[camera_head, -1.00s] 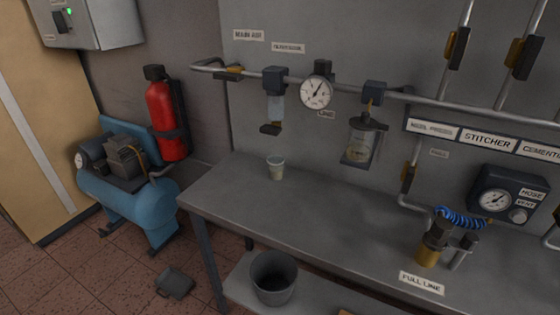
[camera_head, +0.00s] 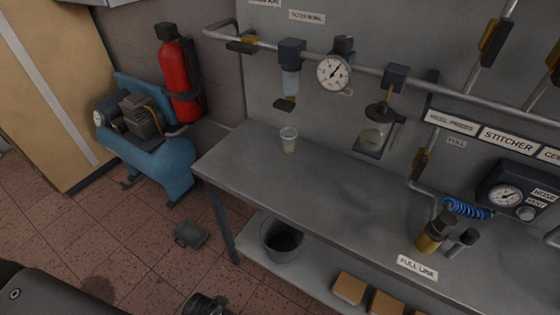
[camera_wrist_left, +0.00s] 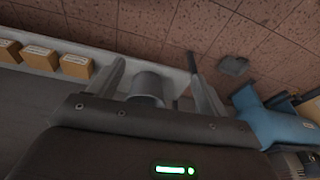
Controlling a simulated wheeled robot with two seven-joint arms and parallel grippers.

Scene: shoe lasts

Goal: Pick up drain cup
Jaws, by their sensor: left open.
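The drain cup, a small pale cup (camera_head: 288,139), stands upright on the grey bench (camera_head: 330,185) near its left end, below the hanging filter unit (camera_head: 289,83). In the wrist view my left gripper (camera_wrist_left: 155,62) is open, its two fingers spread with nothing held. It is away from the cup, facing the lower shelf and floor, with the grey bin (camera_wrist_left: 146,84) showing beyond the fingers. In the head view only dark parts of my left arm show at the bottom left. My right gripper is not in view.
A bin (camera_head: 282,240) and several tan boxes (camera_head: 349,288) sit on the lower shelf. A blue compressor (camera_head: 160,165) and red extinguisher (camera_head: 174,80) stand left. Bench space around the cup is clear.

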